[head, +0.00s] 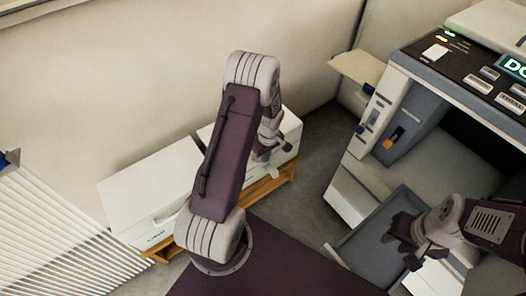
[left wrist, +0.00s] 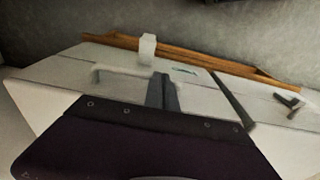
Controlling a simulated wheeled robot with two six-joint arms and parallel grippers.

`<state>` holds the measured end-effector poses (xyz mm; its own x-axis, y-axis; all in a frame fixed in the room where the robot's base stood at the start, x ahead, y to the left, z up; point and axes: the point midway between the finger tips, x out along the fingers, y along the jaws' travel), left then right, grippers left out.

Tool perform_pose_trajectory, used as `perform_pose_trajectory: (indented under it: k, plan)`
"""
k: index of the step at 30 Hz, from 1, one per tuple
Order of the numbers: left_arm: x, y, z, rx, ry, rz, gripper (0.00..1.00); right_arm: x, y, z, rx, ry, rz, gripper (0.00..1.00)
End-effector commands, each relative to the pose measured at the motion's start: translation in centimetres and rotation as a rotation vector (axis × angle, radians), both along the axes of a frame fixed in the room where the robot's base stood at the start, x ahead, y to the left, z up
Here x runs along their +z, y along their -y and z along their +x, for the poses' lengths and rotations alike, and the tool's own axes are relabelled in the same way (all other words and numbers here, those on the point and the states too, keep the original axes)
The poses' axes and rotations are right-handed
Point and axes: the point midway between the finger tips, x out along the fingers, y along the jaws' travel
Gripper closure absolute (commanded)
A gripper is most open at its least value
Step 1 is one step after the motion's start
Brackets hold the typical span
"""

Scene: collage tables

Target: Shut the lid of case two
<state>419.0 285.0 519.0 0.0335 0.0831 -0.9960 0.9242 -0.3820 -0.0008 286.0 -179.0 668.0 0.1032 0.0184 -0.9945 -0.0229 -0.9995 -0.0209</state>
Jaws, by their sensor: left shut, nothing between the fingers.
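Two white cases stand side by side on a low wooden stand by the wall: a left case (head: 150,195) with a small greenish label and dark latch, and a right case (head: 289,150) partly hidden behind my left arm. The labels are too small to read, so I cannot tell which is case two. The left case's top looks flat and closed; the right lid's state is unclear. My left gripper (head: 264,152) is shut and empty over the right case. In the left wrist view, its fingers (left wrist: 162,92) point at a white surface beside a pale handle (left wrist: 120,70). My right gripper (head: 405,242) is far from both cases.
The wooden stand (head: 270,186) shows along the cases' front edge. A grey machine (head: 400,140) with a control panel stands at right, an open grey tray (head: 375,235) below it. A white slatted surface (head: 55,235) is at lower left. Grey floor (head: 320,140) lies between.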

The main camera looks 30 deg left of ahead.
Motion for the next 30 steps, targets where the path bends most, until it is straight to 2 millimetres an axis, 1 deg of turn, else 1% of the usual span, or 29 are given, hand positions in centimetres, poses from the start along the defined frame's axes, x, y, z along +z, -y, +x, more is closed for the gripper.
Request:
perform_pose_trajectory:
  k: [1,3,13,15,17,20,21,22,23,27,30]
  plan:
    - [-0.9,0.1,0.0,-0.001,0.000,0.000,1.00,-0.8,0.0,0.0,0.000,0.000,0.000,0.68]
    - [-1.1,0.2,-0.1,-0.001,0.000,0.000,1.00,-0.8,0.0,0.0,0.000,0.000,0.000,0.68]
    - [-1.1,0.2,-0.2,0.000,-0.003,-0.001,1.00,-0.7,0.0,0.0,0.000,0.000,0.000,0.68]
    - [-0.7,0.2,-0.2,0.000,-0.003,-0.001,1.00,-0.3,0.0,0.0,0.000,0.000,0.000,0.68]
    - [0.3,0.0,-0.1,0.000,-0.003,-0.001,1.00,0.5,0.0,0.0,0.000,0.000,0.000,0.68]
    - [3.0,-0.6,0.3,-0.001,0.003,0.001,1.00,2.9,0.0,0.0,0.000,0.000,0.000,0.68]
    - [4.2,-0.9,0.5,-0.002,0.006,0.002,1.00,4.0,0.0,0.0,0.000,0.000,0.000,0.68]
    - [5.0,-1.0,0.7,-0.004,0.008,0.003,1.00,4.6,0.0,0.0,0.000,0.000,0.000,0.68]
    - [5.4,-0.5,0.5,-0.007,0.008,0.003,1.00,4.2,0.0,0.0,0.000,0.001,0.000,0.68]
    - [8.9,0.8,0.0,-0.007,0.009,0.003,1.00,5.2,0.0,0.0,0.000,0.000,0.000,0.68]
    - [10.8,1.5,-0.3,-0.008,0.008,0.003,1.00,5.7,0.0,0.0,0.000,0.000,0.000,0.68]
